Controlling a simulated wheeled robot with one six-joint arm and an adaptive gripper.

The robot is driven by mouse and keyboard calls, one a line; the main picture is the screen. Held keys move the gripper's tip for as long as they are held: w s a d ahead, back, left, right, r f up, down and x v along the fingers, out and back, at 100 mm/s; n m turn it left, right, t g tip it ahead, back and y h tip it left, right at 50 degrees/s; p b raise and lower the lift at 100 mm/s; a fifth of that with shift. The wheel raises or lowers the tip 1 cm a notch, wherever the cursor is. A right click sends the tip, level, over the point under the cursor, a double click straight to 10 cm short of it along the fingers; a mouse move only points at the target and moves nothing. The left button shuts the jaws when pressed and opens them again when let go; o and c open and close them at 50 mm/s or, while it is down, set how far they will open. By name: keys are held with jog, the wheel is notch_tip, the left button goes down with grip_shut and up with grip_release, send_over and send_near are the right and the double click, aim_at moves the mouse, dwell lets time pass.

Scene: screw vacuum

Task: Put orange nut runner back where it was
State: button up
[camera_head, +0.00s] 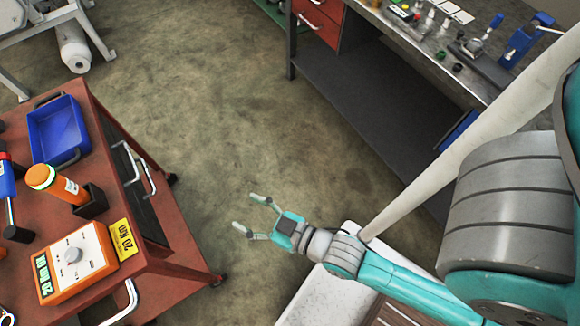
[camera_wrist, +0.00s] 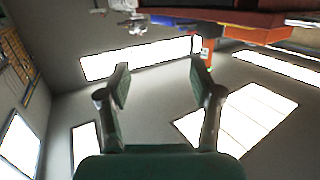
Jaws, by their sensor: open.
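The orange nut runner (camera_head: 52,183) is on the red cart at the left of the head view, its orange body leaning toward a small black block-like holder (camera_head: 90,203). I cannot tell whether it is seated in that holder. My gripper (camera_head: 246,213) is open and empty, in the air to the right of the cart and well apart from the nut runner. In the wrist view my gripper (camera_wrist: 160,66) shows its two fingers spread, with nothing between them. The nut runner cannot be made out for sure in the wrist view.
The red cart (camera_head: 112,97) also carries a blue tray (camera_head: 57,132), an orange dial box (camera_head: 75,258) with 20 Nm labels and a blue tool (camera_head: 7,182) at the left edge. A grey workbench (camera_head: 440,67) stands at upper right. Open floor (camera_head: 235,110) lies between.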

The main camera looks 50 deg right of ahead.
jog(key=s+d+r+m+h, duration=0.1)
jog(key=s+d, duration=0.1)
jog(key=s, duration=0.6)
jog(key=s+d+r+g+h, duration=0.1)
jog(key=s+d+r, duration=0.1)
jog(key=s, duration=0.7)
jog(key=shift+s+d+m+h, duration=0.2)
jog(key=shift+d+m+h, duration=0.2)
jog(key=shift+d, duration=0.15)
dwell(0.9)
